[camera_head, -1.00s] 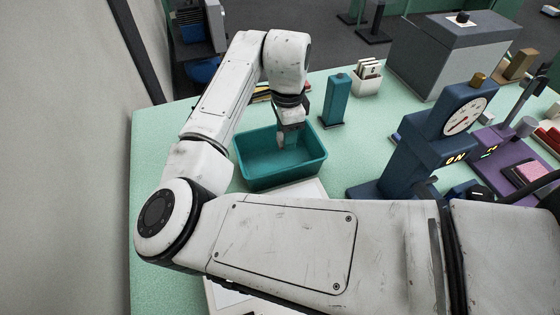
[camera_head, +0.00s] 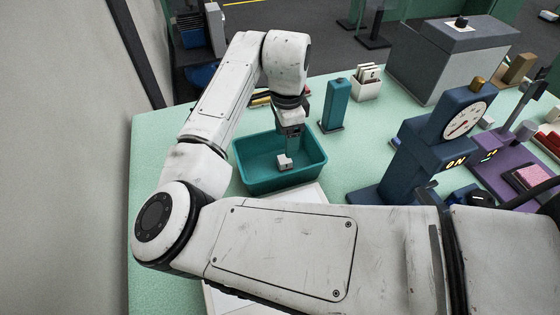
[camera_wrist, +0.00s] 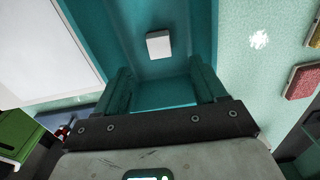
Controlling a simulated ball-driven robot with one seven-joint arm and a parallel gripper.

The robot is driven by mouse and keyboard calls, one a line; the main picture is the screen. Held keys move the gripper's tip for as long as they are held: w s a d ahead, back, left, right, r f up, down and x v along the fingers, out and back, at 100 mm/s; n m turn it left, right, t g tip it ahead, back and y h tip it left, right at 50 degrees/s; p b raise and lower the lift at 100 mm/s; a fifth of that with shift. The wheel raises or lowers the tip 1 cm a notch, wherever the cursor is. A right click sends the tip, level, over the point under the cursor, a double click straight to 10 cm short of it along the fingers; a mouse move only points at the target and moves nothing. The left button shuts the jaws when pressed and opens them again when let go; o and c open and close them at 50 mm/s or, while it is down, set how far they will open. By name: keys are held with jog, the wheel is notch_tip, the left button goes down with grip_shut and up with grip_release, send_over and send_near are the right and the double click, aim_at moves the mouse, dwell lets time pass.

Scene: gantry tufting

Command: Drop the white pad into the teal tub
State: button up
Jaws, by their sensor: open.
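The white pad (camera_head: 284,162) is a small white block inside the teal tub (camera_head: 318,168), below my gripper (camera_head: 290,136). In the wrist view the pad (camera_wrist: 158,44) lies in front of the fingers, clear of both, with the teal tub wall (camera_wrist: 200,22) around it. My gripper (camera_wrist: 162,72) is open and empty, its two teal fingers spread apart. I cannot tell for certain whether the pad rests on the tub floor.
A teal post (camera_head: 336,104) and a white holder with cards (camera_head: 367,82) stand behind the tub to the right. A blue dial machine (camera_head: 440,140) stands further right. A white board (camera_head: 309,194) lies in front of the tub, partly hidden by my arm.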

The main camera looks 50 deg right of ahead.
notch_tip(320, 180, up, 10)
jog(key=shift+b, duration=0.4)
jog(key=shift+f, duration=0.2)
